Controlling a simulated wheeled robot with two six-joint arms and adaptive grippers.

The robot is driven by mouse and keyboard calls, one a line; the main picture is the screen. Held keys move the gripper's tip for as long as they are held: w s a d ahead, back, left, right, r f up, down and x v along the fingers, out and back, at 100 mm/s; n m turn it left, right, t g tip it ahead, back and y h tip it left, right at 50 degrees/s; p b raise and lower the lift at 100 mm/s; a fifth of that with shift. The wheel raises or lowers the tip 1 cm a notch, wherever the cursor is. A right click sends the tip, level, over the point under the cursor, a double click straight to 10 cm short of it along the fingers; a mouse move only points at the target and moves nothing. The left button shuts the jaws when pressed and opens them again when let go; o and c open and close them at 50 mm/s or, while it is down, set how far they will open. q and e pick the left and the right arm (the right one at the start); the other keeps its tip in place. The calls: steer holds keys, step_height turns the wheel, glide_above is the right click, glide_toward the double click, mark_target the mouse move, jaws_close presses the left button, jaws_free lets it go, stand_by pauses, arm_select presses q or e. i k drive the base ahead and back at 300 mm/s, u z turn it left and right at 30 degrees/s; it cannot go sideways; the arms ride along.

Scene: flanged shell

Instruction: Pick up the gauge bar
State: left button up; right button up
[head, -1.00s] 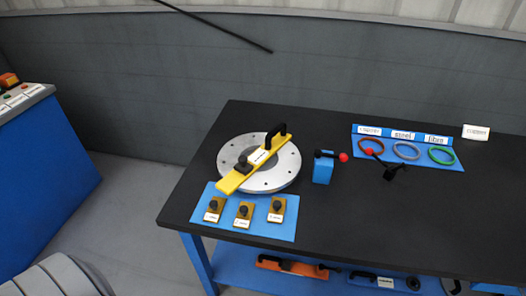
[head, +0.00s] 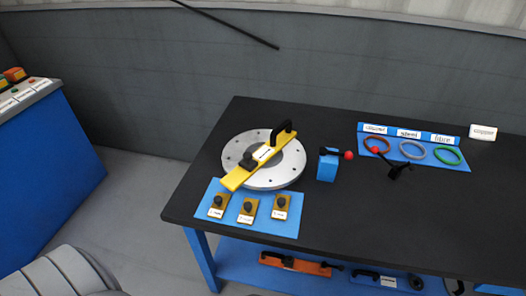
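The yellow gauge bar (head: 239,178) lies across the top of the grey flanged disc (head: 270,179) on the black table. It has a black handle (head: 284,132) at its far right end, a black knob (head: 249,160) near its middle-left and a white label. Its near left end sticks out past the disc's rim, above the blue mat. Neither of my grippers shows in the head view.
A blue mat (head: 240,233) with labelled brown knobbed blocks lies in front of the disc. A blue block with a red-tipped lever (head: 327,167) stands to the right. Coloured rings lie on a blue board (head: 453,160). Tools lie on the lower shelf. The table's middle front is clear.

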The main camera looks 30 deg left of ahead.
mark_target(262, 149)
steer(key=k, duration=0.35)
steer(key=u, duration=1.35)
steer(key=i, duration=0.65)
steer(key=z, duration=0.05)
